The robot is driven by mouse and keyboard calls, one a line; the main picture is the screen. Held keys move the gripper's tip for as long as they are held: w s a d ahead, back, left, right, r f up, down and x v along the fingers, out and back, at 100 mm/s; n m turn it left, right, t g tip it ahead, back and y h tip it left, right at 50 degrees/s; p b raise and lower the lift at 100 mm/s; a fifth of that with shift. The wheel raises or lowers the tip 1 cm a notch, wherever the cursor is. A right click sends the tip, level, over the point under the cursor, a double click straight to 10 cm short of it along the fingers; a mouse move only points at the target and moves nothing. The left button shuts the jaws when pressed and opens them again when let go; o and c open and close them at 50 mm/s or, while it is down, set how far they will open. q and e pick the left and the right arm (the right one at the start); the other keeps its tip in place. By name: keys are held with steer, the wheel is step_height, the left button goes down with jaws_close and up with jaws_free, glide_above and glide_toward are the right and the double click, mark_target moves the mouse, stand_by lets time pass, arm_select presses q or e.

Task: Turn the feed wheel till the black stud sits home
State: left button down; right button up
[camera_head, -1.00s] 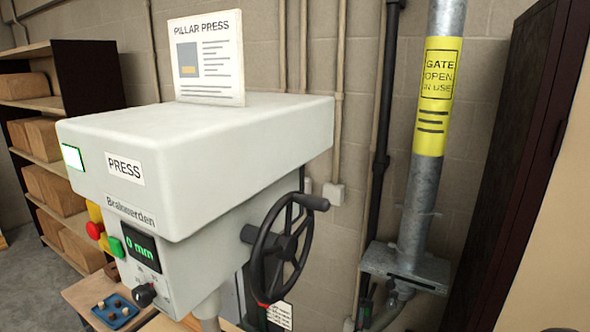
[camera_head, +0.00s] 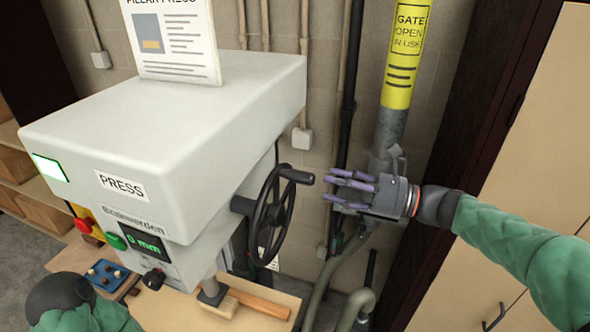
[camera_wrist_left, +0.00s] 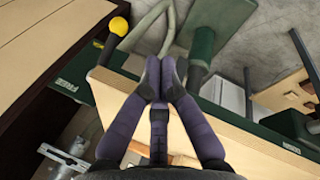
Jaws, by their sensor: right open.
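The feed wheel (camera_head: 272,214) is a black spoked handwheel on the right side of the grey press (camera_head: 170,150), its crank handle (camera_head: 297,176) at the upper right. My right gripper (camera_head: 350,188) is open and empty, right of the handle with a gap between them. Under the press head, a dark foot (camera_head: 212,292) on the spindle is at a wood piece; I cannot make out a separate black stud. The display (camera_head: 147,247) reads 0 mm. My left gripper (camera_wrist_left: 160,85) shows in the left wrist view, fingertips close together with nothing visible between them; its grip is unclear.
A galvanized pipe (camera_head: 392,125) and dark conduit stand behind my right gripper. A cream cabinet (camera_head: 520,150) is at the right. A blue tray (camera_head: 105,274) with small pieces lies on the bench at lower left. Red and green buttons (camera_head: 115,241) are on the press front.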

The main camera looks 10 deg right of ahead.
mark_target(280, 172)
steer(key=p+x, duration=0.2)
steer(key=x, duration=0.7)
jaws_close()
